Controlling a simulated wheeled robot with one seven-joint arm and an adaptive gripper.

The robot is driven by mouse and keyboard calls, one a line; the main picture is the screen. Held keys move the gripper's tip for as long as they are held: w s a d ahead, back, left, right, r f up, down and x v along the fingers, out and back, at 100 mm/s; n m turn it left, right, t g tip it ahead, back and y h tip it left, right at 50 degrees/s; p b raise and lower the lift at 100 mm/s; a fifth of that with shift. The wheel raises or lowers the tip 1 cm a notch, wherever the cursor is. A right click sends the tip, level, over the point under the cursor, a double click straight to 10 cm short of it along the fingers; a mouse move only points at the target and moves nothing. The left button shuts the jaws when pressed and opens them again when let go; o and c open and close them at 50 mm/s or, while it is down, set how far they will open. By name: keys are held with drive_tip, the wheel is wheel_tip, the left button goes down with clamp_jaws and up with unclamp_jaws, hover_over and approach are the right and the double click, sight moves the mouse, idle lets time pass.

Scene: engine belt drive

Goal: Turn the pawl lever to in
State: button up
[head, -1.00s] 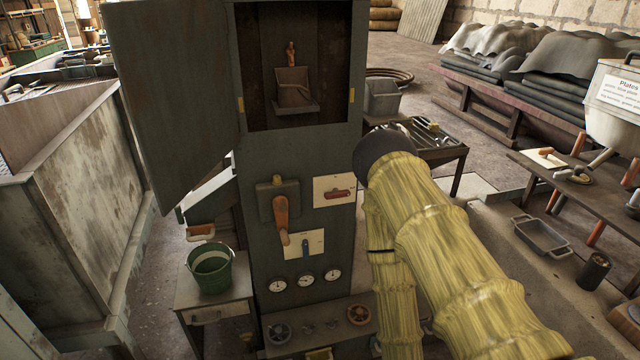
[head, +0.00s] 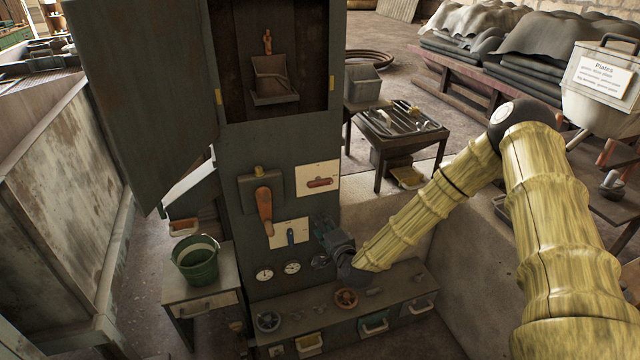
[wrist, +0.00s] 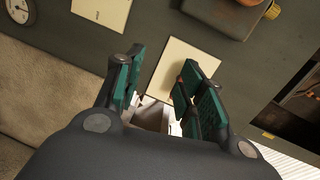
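The dark panel holds three levers, and their lettering is too small to read, so I cannot tell which is the pawl lever. An orange handle (head: 264,207) points down from a box at left. My gripper (head: 324,226) is right of the blue lever's plate, below the red handle. In the wrist view my gripper (wrist: 158,85) is open and empty, facing a cream plate (wrist: 172,62); a finger covers part of it.
Gauges (head: 265,274) sit below the levers. A shelf (head: 398,284) with small wheels juts out under my gripper. An open cabinet door (head: 140,95) hangs at left. A green bucket (head: 197,264) stands on a side table. A tool table (head: 405,130) is behind at right.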

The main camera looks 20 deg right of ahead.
drive_tip(key=m+t+h, duration=0.1)
drive_tip(key=m+t, duration=0.1)
approach(320, 185)
drive_tip(key=w+p, duration=0.3)
drive_tip(key=w, duration=0.7)
drive_tip(key=shift+w+a+r, duration=0.1)
drive_tip(key=shift+c, duration=0.4)
clamp_jaws()
